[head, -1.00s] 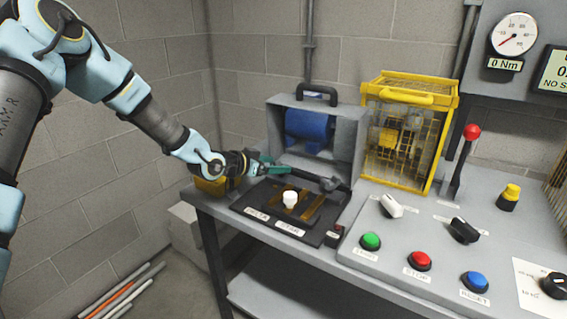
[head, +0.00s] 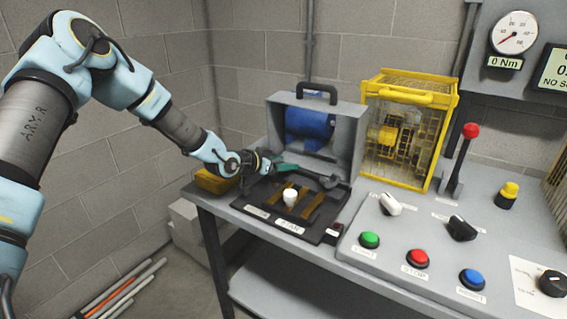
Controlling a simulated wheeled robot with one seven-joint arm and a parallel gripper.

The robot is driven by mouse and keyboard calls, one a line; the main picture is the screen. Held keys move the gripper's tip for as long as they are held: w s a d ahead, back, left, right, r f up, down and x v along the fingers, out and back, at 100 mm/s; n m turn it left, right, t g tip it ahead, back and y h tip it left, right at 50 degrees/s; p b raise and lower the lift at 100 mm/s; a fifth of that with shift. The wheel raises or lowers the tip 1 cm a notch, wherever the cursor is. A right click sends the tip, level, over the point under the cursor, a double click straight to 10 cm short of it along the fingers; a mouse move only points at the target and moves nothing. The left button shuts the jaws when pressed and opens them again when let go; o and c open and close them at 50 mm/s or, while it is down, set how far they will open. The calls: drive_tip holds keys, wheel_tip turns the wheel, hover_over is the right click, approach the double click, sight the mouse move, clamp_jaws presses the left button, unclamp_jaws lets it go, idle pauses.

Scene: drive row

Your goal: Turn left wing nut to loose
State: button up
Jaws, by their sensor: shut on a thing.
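My gripper (head: 279,167), with teal fingers, reaches in from the left to the back left of the black base plate (head: 252,211). It is shut at the left end of a dark bar (head: 306,174), where the left wing nut appears to be. The fingers hide that nut, so I cannot tell how it is turned. A dark knob-like piece (head: 331,181) shows at the bar's right end. A white knob (head: 291,196) stands on the plate between two brown strips, in front of the bar.
A grey housing (head: 346,130) with a blue motor (head: 308,128) stands behind the bar. A yellow cage (head: 404,128) is right of it. A yellow object (head: 214,182) lies under my wrist. A panel with a green button (head: 369,240), other buttons and switches fills the right.

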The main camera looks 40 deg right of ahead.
drive_tip(key=c, duration=0.5)
drive_tip(key=shift+o, duration=0.2)
drive_tip(key=shift+s+f+t+b, duration=0.15)
drive_tip(key=shift+t+b, duration=0.15)
drive_tip(key=shift+b, duration=0.35)
drive_tip(key=shift+d+n+t+b, duration=0.1)
drive_tip(key=shift+n+t+b, duration=0.4)
drive_tip(key=shift+n+b, duration=0.3)
drive_tip(key=shift+w+n+t+y+b, duration=0.3)
drive_tip(key=shift+n+t+b, duration=0.4)
drive_tip(key=shift+t+b, duration=0.3)
drive_tip(key=o, duration=1.1)
drive_tip(key=shift+a+r, duration=0.2)
drive_tip(key=shift+a, duration=0.05)
drive_tip(key=b+v, duration=0.2)
drive_tip(key=v, duration=0.8)
drive_tip(key=shift+s+a+r, duration=0.1)
drive_tip(key=shift+s+a, duration=0.05)
drive_tip(key=shift+a, duration=0.1)
